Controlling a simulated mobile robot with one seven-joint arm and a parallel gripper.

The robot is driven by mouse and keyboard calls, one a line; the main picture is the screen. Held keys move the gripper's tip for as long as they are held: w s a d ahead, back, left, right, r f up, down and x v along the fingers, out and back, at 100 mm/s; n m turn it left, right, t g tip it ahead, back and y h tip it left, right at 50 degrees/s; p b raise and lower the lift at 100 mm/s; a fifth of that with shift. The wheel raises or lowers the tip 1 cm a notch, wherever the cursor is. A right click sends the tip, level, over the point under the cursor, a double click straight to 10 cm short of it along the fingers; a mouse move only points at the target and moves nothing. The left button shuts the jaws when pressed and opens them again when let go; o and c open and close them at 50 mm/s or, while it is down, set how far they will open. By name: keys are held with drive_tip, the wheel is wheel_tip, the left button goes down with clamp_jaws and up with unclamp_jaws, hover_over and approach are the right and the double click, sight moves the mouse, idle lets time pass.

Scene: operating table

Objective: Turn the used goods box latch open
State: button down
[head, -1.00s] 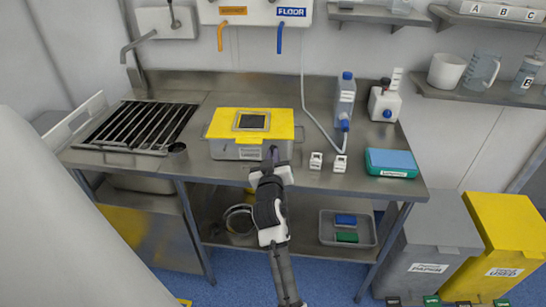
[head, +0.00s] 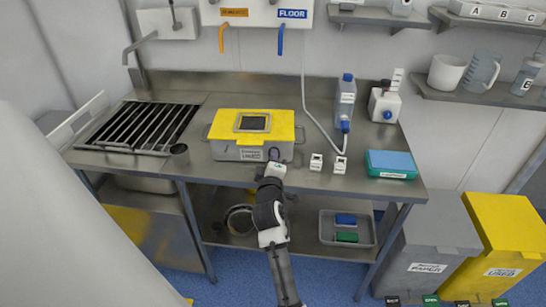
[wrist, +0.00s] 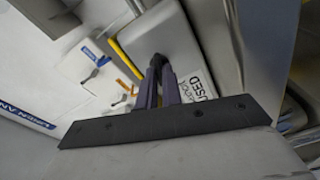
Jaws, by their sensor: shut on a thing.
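The used goods box (head: 223,151) is a grey metal box with a yellow lid (head: 278,120) and a dark window, on the steel table. Its lid is down. A label reading USED is on its front; it also shows in the wrist view (wrist: 199,86). My gripper (head: 274,156) is at the right part of the box's front face. In the wrist view, its fingers (wrist: 158,68) are shut on the small dark latch (wrist: 158,59) beside the label. The fingers hide most of the latch, so I cannot tell its exact angle.
Two small white labelled blocks (head: 316,162) stand just right of my gripper. A teal box (head: 390,164) and a blue-capped bottle (head: 345,100) are further right. A lower shelf holds a tray (head: 373,229).

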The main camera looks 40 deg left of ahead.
drive_tip(key=shift+n+p, duration=0.4)
drive_tip(key=shift+n, duration=1.6)
drive_tip(key=shift+s, duration=0.1)
drive_tip(key=c, duration=1.6)
unclamp_jaws()
drive_tip(key=shift+o, duration=0.2)
drive_tip(key=b+v, duration=0.4)
drive_tip(key=v, duration=0.9)
drive_tip(key=shift+s+d, duration=0.2)
drive_tip(key=shift+s, duration=0.1)
